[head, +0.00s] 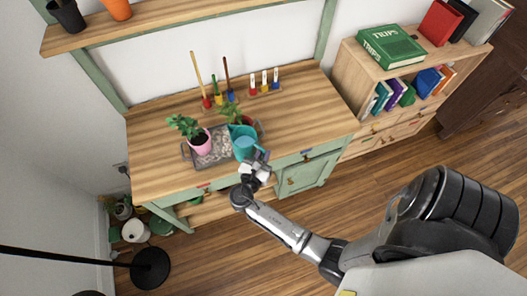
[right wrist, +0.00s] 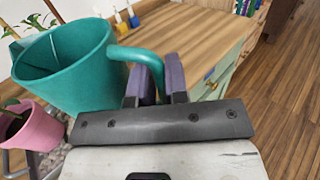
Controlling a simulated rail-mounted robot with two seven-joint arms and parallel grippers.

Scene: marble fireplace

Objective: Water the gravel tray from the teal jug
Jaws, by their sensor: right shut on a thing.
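The teal jug (head: 243,146) is at the right part of the gravel tray (head: 222,156), close to the table's front edge. My right gripper (head: 262,166) is shut on its handle, and the fingers (right wrist: 157,84) show around the handle in the right wrist view. There the jug (right wrist: 75,70) looks roughly upright with its mouth open; its base is hidden, so I cannot tell whether it touches the tray. A plant in a pink pot (head: 200,144) stands on the tray's left part. Another plant (head: 232,112) stands behind the jug. My left gripper is not in view.
Several upright tools (head: 218,97) stand in a rack at the table's back. A small rack of coloured items (head: 265,87) is to its right. The wooden tabletop (head: 310,118) is clear on the right. A low bookcase (head: 365,75) stands beyond it.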

